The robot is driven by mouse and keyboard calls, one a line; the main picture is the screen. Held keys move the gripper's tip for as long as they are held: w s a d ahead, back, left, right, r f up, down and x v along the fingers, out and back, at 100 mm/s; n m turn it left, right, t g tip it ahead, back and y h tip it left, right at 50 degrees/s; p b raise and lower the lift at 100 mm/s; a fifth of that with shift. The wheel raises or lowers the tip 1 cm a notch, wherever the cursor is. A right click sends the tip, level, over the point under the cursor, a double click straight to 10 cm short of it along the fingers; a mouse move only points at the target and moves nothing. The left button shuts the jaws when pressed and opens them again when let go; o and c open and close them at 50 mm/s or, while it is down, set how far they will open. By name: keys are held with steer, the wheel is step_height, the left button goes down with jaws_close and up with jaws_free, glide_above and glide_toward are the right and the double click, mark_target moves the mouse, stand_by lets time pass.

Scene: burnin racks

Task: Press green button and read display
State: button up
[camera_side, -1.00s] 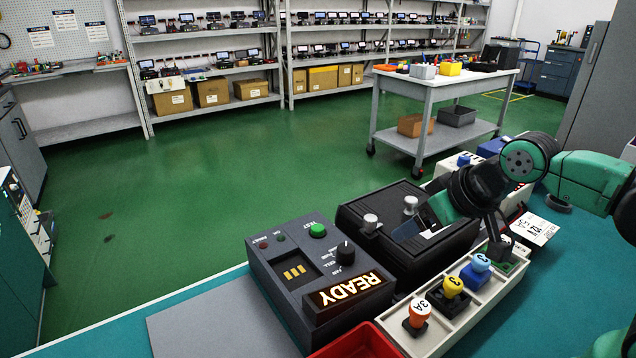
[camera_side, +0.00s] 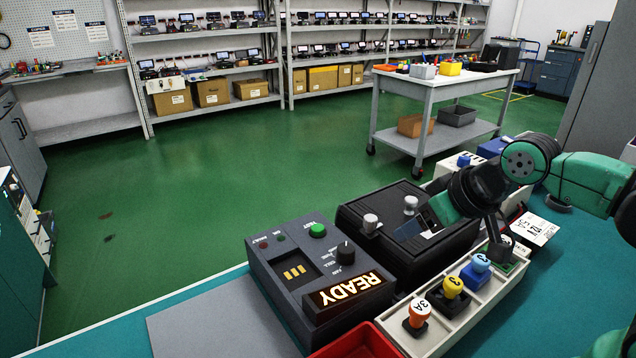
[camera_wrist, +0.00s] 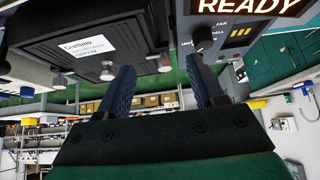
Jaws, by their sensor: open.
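The test box (camera_side: 290,290) stands on the bench, dark grey, with a green button (camera_side: 317,230) on its far right corner. Its display (camera_side: 349,289) is lit and reads READY; it also shows in the wrist view (camera_wrist: 262,6). A black knob (camera_side: 346,251) sits between button and display. My gripper (camera_side: 418,220) is over the black case right of the test box, apart from the button. In the wrist view my gripper's two blue fingers (camera_wrist: 163,82) are spread with nothing between them. The green button cannot be made out in the wrist view.
A black case (camera_side: 378,222) with two silver knobs stands beside the test box. A beige tray (camera_side: 437,326) holds several numbered coloured-top plugs in front of it. A red bin (camera_side: 356,343) and a grey mat (camera_side: 215,325) lie at the near edge.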

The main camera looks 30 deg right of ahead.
jaws_close()
stand_by(1.5)
